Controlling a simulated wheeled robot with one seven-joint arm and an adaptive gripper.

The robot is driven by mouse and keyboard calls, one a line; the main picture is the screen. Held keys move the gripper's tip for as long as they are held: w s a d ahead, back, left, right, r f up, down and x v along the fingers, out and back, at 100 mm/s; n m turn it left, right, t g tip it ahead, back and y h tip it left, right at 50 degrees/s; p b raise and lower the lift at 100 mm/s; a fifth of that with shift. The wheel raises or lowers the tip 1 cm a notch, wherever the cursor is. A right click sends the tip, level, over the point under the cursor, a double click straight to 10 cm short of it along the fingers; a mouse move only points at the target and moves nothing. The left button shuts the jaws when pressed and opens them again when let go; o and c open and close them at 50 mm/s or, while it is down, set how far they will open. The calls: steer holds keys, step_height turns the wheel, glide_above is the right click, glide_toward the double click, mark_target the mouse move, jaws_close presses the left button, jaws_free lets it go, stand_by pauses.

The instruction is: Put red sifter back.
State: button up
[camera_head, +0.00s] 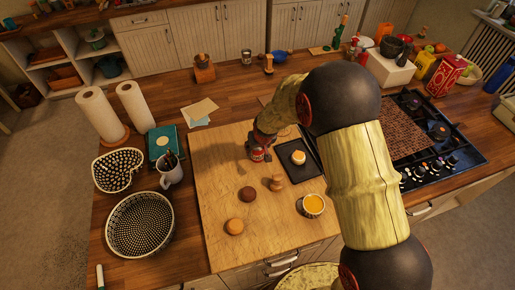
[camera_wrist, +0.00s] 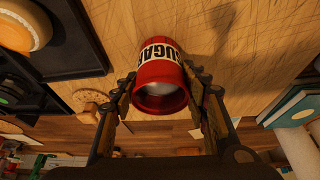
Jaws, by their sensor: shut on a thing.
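The red sifter (camera_wrist: 160,82) has a white label reading SUGAR and is gripped between the two fingers of my gripper (camera_wrist: 163,100) in the wrist view. Its round end faces the camera, showing a pale inside. In the head view the sifter (camera_head: 258,152) is at the far part of the light wooden board (camera_head: 215,190), left of a dark square tray (camera_head: 312,165). My gripper (camera_head: 262,138) reaches it from above. I cannot tell whether the sifter touches the board.
A pale round item (camera_head: 298,157) sits on the tray. Buns (camera_head: 234,227), a small wooden piece (camera_head: 277,183) and a yellow-filled cup (camera_head: 313,205) stand nearer. A mug (camera_head: 171,170), patterned bowls (camera_head: 140,223) and paper rolls (camera_head: 101,115) are left; the gas hob (camera_head: 440,160) is right. The board's left part is clear.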

steer(key=shift+f, duration=0.15)
steer(key=o, duration=0.6)
steer(key=shift+f, duration=0.1)
steer(key=o, duration=0.4)
steer(key=shift+o, duration=0.4)
steer(key=shift+r, duration=0.2)
